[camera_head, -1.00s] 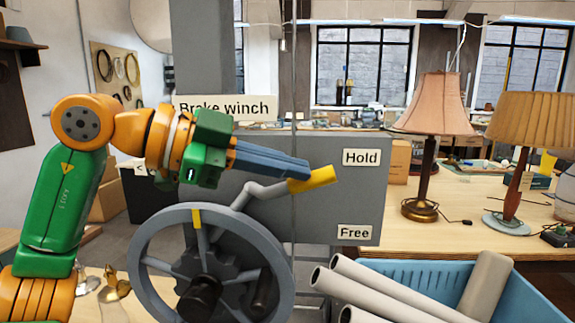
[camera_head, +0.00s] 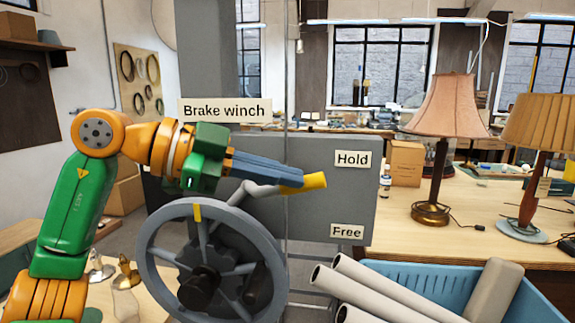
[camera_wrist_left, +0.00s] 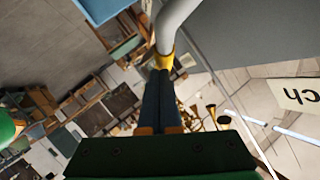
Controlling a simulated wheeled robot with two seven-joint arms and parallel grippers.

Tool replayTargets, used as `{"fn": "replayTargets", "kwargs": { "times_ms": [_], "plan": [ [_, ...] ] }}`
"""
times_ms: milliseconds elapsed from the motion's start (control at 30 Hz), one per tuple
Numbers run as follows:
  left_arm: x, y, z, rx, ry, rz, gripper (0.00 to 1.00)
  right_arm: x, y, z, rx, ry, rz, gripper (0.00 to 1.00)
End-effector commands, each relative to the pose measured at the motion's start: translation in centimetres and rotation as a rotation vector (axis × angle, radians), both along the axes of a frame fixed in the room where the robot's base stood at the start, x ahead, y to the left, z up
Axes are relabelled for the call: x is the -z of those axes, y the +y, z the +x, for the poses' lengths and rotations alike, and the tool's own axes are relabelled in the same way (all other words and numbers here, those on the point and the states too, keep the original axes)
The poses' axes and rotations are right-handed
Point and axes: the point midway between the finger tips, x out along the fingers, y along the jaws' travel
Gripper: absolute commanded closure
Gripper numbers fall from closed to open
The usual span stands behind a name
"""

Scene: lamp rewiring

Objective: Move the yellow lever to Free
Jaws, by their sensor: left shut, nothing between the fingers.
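The yellow-ended lever (camera_head: 314,181) sticks out to the right from a bent grey arm above the winch wheel (camera_head: 150,250). Its yellow tip is a little below the height of the Hold label (camera_head: 354,158) and well above the Free label (camera_head: 347,231). My left gripper (camera_head: 300,179) is shut and empty, its fingertips at the yellow grip from the upper left. In the left wrist view the closed fingertips (camera_wrist_left: 159,74) meet the yellow grip (camera_wrist_left: 165,61); I cannot tell whether they touch it. My right gripper is out of view.
A grey panel (camera_head: 325,205) with a Brake winch sign (camera_head: 224,110) stands behind the wheel. A blue crate (camera_head: 420,285) with several pale tubes is at the lower right. Two lamps (camera_head: 437,150) stand on the wooden table (camera_head: 395,230) at right.

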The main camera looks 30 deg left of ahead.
Motion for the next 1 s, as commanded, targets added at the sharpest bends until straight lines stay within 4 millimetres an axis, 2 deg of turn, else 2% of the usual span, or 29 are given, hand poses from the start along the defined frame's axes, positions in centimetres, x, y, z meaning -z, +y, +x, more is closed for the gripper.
{"fn": "replayTargets", "kwargs": {
  "times_ms": [167,600,1000],
  "plan": [
    [1.0,0.5,0.2,-0.001,0.003,0.001,1.00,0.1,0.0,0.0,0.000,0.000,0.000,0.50],
    [3.6,-0.3,0.4,-0.001,0.001,0.001,1.00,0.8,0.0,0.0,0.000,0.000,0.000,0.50],
    [4.6,-0.4,0.4,0.000,0.000,0.000,1.00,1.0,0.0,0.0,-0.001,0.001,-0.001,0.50]
  ]
}}
